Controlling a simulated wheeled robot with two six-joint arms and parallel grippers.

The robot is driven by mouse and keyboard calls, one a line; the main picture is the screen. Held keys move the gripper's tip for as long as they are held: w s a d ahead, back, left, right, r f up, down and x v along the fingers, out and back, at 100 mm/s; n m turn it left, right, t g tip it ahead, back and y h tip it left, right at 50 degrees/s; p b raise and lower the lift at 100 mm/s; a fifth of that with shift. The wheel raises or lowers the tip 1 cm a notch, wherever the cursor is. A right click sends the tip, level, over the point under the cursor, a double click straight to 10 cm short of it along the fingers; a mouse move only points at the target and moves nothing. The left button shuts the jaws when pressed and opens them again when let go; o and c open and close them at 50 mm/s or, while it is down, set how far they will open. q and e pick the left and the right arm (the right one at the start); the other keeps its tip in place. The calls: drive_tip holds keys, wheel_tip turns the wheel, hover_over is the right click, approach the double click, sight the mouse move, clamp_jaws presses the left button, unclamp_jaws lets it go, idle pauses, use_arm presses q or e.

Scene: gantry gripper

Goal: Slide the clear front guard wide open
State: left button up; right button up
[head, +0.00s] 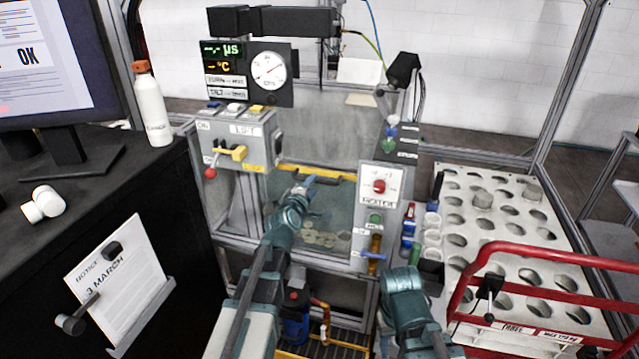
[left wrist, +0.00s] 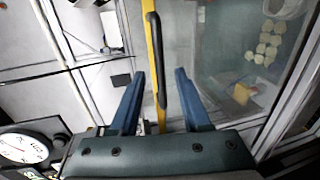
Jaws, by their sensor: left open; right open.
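The clear front guard (head: 335,222) shows in the head view as a see-through panel at the front of the machine, with a yellow strip (head: 335,175) along its top edge. In the left wrist view the yellow strip (left wrist: 151,45) carries a long black handle (left wrist: 155,60), and the clear panel (left wrist: 215,45) lies to its right. My left gripper (head: 304,187) is at this strip. Its two blue fingers (left wrist: 160,75) are open, one on each side of the handle, with visible gaps. My right arm shows low in the head view, but its fingers do not.
A lift control box (head: 237,140) stands left of the guard, and a rotate control panel (head: 378,205) stands right of it. A red rail (head: 540,255) and a white perforated table (head: 500,215) are at the right. A black cabinet (head: 100,210) stands at the left.

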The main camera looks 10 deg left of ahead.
sight(316, 182)
use_arm(q)
drive_tip(key=x, duration=0.4)
drive_tip(key=shift+w+b, duration=0.35)
drive_tip(key=shift+c, duration=0.2)
clamp_jaws()
drive_tip(key=shift+f, duration=0.1)
idle(0.8)
